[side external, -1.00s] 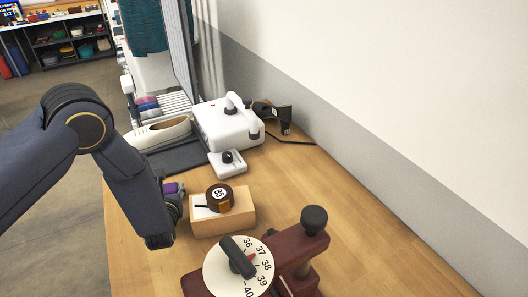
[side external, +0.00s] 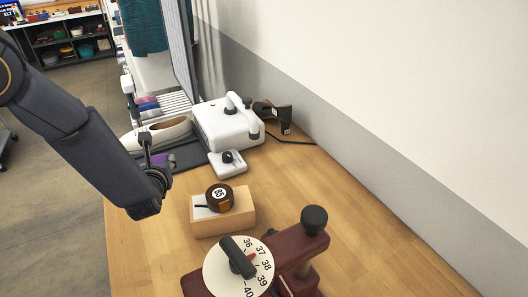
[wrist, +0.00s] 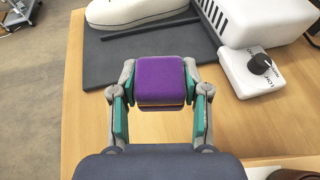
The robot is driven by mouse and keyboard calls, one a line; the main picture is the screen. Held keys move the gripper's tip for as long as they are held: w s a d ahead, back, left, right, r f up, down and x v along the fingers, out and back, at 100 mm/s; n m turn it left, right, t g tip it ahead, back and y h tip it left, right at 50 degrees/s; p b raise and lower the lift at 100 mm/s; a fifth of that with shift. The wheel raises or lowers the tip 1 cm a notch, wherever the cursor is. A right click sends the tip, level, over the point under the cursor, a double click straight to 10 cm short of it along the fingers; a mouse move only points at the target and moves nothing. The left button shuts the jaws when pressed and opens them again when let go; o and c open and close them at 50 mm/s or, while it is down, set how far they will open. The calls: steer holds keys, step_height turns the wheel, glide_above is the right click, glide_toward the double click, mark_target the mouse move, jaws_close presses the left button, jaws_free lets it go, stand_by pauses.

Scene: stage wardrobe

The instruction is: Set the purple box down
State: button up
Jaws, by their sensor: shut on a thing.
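The purple box (wrist: 161,78) is between the fingers of my gripper (wrist: 160,90), which is shut on it in the wrist view. The box has a purple top with a thin orange band along its near lower edge. In the side view a small part of the purple box (side external: 160,160) shows beside my gripper (side external: 158,158), in front of the dark mat. The rest is hidden by my arm. In the wrist view the box overlaps the near edge of the dark mat (wrist: 115,50); its height above the surface cannot be told.
A cream shoe form (side external: 168,130) lies on the mat. A white machine (side external: 222,125) and a small white dial unit (side external: 228,165) stand to the right. A wooden block (side external: 235,218) with a brown roll and a maroon dial device (side external: 300,255) stand nearer. Wooden table (side external: 350,215) is clear at right.

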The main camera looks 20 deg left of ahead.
steer(key=s+a+r+n+g+y, duration=0.3)
steer(key=s+a+n+g+y, duration=0.3)
steer(key=a, duration=0.4)
steer(key=s+d+f+n+g+h, duration=0.2)
steer(key=s+f+n+g, duration=0.3)
steer(key=n+g, duration=0.75)
steer(key=d+r+n+g+h, duration=0.2)
steer(key=d+n+g+h, duration=0.4)
steer(key=d+n+h, duration=0.9)
steer(key=w+d+r+n+t+h, duration=0.2)
steer(key=w+d+r+n+h, duration=0.1)
steer(key=d, duration=0.4)
steer(key=w+d+r+n+t+h, duration=0.2)
steer(key=w+d+r+n, duration=0.15)
steer(key=d, duration=0.25)
steer(key=w+d+r+n+t+h, duration=0.2)
steer(key=w+d+t+h, duration=0.15)
steer(key=d, duration=0.35)
steer(key=n, duration=0.1)
glide_above(340, 255)
step_height(340, 255, down, 9)
step_height(340, 255, down, 5)
steer(key=shift+d+r, duration=0.1)
steer(key=shift+r, duration=0.1)
steer(key=shift+f, duration=2.3)
